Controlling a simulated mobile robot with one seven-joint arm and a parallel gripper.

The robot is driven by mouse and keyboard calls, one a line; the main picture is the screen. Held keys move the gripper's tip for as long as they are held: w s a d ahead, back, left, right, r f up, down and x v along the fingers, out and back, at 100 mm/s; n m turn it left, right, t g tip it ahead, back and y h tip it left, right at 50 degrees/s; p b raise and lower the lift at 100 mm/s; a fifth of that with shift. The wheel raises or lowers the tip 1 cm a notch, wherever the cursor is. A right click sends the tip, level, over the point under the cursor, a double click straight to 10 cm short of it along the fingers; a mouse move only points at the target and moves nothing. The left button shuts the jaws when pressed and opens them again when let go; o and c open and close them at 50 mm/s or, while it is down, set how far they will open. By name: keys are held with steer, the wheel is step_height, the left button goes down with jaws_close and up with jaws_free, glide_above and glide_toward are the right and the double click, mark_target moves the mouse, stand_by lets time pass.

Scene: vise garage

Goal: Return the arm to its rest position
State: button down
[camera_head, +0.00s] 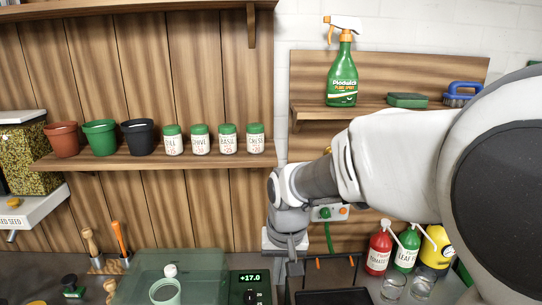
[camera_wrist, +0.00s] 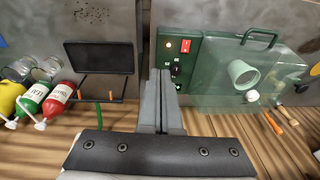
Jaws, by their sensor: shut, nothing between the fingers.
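My gripper (camera_head: 292,270) hangs at the end of my arm in front of the wooden wall, over the bench at the bottom centre of the head view. In the wrist view my gripper's fingers (camera_wrist: 162,74) are pressed together, with nothing between them. My white and grey arm crosses the right side of the head view and hides part of the back wall and bench. The fingertips point toward the bench, between a green control box (camera_wrist: 180,55) and a dark square plate (camera_wrist: 100,57).
A translucent green case (camera_head: 190,262) with a pale green cup (camera_head: 165,292) stands left of my gripper. Squeeze bottles (camera_head: 379,247) and glass jars (camera_head: 393,287) stand at right. A shelf (camera_head: 150,160) above holds pots and labelled shakers; another holds a green spray bottle (camera_head: 343,75).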

steer(key=s+d+r+t, duration=0.2)
steer(key=s+d+r, duration=0.2)
steer(key=s+d, duration=0.2)
steer(key=s+d+r+t, duration=0.1)
steer(key=s+d+r, duration=0.4)
steer(key=s, duration=0.5)
steer(key=shift+d+t+h, duration=0.4)
steer(key=shift+d, duration=0.25)
